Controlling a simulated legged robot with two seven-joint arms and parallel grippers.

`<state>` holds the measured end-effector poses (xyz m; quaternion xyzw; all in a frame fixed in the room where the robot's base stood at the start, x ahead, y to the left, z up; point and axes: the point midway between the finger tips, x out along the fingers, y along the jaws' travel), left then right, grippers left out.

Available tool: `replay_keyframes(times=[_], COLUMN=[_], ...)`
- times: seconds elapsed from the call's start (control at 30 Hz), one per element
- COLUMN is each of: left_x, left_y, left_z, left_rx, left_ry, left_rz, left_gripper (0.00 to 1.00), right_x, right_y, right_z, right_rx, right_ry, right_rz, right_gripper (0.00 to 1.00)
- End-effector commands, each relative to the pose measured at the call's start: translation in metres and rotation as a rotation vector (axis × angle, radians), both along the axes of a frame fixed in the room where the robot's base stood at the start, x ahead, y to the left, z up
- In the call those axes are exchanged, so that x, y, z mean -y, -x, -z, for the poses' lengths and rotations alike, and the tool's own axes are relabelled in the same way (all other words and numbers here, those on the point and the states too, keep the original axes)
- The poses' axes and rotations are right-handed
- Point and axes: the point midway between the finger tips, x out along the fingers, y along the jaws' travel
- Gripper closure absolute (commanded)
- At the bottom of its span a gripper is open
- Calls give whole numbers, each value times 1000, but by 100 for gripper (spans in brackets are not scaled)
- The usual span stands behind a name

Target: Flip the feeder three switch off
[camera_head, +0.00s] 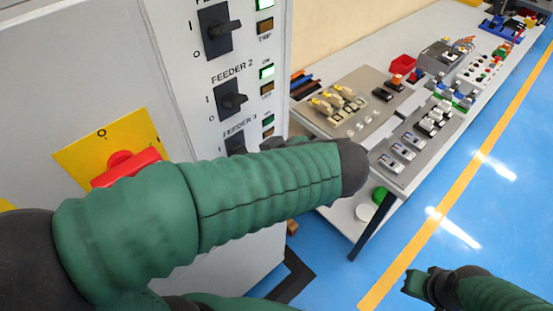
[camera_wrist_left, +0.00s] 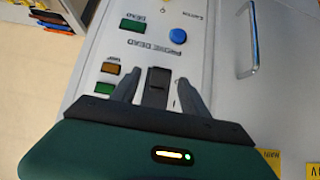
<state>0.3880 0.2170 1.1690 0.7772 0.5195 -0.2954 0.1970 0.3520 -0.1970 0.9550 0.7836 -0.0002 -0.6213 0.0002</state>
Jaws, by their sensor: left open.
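The feeder three switch (camera_head: 236,144) is on the grey cabinet front under its label, below the feeder two switch (camera_head: 229,100). My left forearm hides most of it in the head view. In the left wrist view a black switch lever (camera_wrist_left: 157,88), seemingly the feeder three one, stands between the fingers of my left gripper (camera_wrist_left: 157,80). That gripper is open, with one finger on each side of the lever and small gaps visible; contact cannot be told. My right gripper (camera_head: 422,282) is at the lower right over the floor, away from the cabinet; its jaw state is unclear.
A red rotary handle (camera_head: 125,168) on a yellow plate is left of the switches. A blue button (camera_wrist_left: 178,33) and a metal door handle (camera_wrist_left: 247,40) are on the cabinet near my left gripper. A workbench (camera_head: 340,85) with boards stands at the right.

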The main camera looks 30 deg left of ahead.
Motion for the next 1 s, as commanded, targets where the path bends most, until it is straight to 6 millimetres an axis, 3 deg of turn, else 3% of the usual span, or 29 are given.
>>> replay_keyframes(times=[0.3, 0.5, 0.67, 1.0], left_x=[65, 96, 105, 105], left_y=[25, 37, 41, 42], left_z=[-59, -88, -97, -97], left_rx=[0, -3, -3, -3], left_ry=[2, 0, -1, -1], left_rz=[4, 3, 3, 1], left_gripper=[47, 47, 47, 47], right_x=[0, 0, 0, 0], right_y=[0, 0, 0, 0], right_z=[4, 3, 3, 3], right_rx=[0, 0, 0, 0], right_ry=[0, 0, 0, 0], right_rz=[0, 0, 0, 0], right_gripper=[100, 100, 100, 100])
